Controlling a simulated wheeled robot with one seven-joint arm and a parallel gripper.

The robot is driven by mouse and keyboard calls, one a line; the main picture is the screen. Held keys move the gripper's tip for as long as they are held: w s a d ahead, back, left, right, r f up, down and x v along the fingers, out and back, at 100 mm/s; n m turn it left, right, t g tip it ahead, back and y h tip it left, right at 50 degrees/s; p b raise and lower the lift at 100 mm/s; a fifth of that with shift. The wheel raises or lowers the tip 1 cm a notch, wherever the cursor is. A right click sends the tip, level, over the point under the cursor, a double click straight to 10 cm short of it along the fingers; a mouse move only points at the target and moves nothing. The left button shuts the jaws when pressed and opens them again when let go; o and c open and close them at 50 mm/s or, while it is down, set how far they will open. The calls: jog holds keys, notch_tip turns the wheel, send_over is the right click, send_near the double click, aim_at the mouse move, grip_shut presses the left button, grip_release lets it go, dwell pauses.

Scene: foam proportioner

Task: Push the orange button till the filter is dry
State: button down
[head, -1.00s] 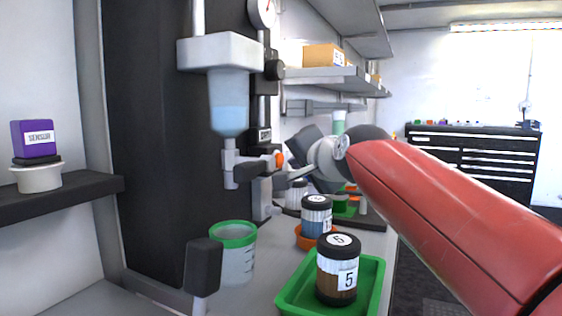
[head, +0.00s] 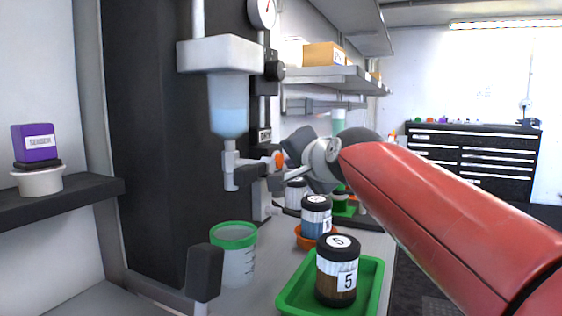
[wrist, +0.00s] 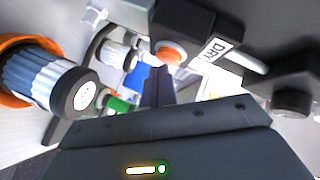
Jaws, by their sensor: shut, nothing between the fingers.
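The orange button (head: 279,160) sits on a dark unit on the dispenser column. In the wrist view the button (wrist: 168,55) is round, beside a DRY label (wrist: 215,51). My gripper (head: 274,182) is shut and empty, just below the button in the head view. In the wrist view its dark fingertips (wrist: 158,74) reach to the button's lower edge; I cannot tell whether they touch. A clear vessel (head: 228,108), apparently the filter, hangs left of the button under a white holder and holds pale blue liquid.
A green-rimmed cup (head: 233,262) stands below the vessel's outlet. A jar marked 5 (head: 337,272) stands in a green tray (head: 372,290). A blue-labelled jar (head: 316,218) is in an orange dish behind it. A shelf (head: 330,78) is above right.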

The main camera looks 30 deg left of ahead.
jog(key=shift+a+p, duration=0.4)
jog(key=shift+a, duration=0.05)
dwell(0.3)
dwell(0.3)
jog(key=shift+d+b, duration=0.6)
jog(key=shift+d, duration=0.25)
jog(key=shift+w+d+f+b, duration=0.1)
jog(key=shift+d+b, duration=0.35)
jog(key=shift+d, duration=0.15)
jog(key=shift+w+d+f+b, duration=0.1)
jog(key=shift+d+b, duration=0.35)
jog(key=shift+d, duration=0.1)
jog(key=shift+w+d+r+b, duration=0.15)
jog(key=shift+d+b, duration=0.5)
jog(key=shift+d, duration=0.7)
